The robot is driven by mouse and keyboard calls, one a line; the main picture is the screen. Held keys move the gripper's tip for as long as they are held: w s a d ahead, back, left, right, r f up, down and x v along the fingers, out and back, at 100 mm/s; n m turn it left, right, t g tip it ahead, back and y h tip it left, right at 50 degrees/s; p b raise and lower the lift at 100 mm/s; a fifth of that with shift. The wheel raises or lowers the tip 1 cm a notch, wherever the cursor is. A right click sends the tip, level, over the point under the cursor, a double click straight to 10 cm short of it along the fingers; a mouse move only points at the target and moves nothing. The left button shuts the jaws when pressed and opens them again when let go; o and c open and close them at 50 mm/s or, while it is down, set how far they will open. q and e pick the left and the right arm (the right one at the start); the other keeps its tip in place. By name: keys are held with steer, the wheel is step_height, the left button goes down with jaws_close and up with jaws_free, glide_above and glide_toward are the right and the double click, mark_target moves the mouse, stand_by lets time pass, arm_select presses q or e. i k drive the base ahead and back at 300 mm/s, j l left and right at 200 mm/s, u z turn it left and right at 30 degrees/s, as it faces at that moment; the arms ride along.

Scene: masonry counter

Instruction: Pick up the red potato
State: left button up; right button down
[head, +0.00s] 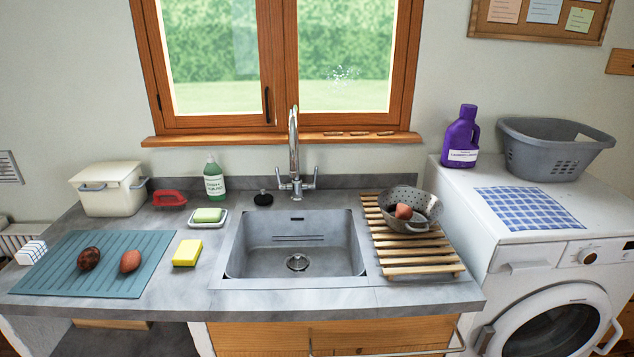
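Two potatoes lie apart on the teal ribbed mat (60,284) at the left of the counter. One is a dark, mottled brown potato (88,258); the other is a smoother reddish-brown potato (130,261) to its right. A third rounded, reddish-orange item (403,211), which looks like a potato, sits inside the grey colander (425,203) on the wooden slatted rack (418,270), right of the sink. I cannot tell for certain which one is the red potato. Neither of my grippers is in view.
The empty sink (295,250) with its tall tap (294,150) lies mid-counter. A yellow sponge (187,253), soap dish (207,224), green bottle (214,182), red brush (169,198) and cream bin (110,190) stand left of it. A washing machine (560,255) stands right.

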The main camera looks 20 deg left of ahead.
mark_target(88, 259)
steer(key=j+u, duration=0.45)
steer(key=i+j+u, duration=0.1)
steer(key=j+u, duration=0.15)
steer(key=u, duration=0.25)
steer(key=i+j+u, duration=0.1)
steer(key=j+u, duration=0.35)
steer(key=l, duration=0.1)
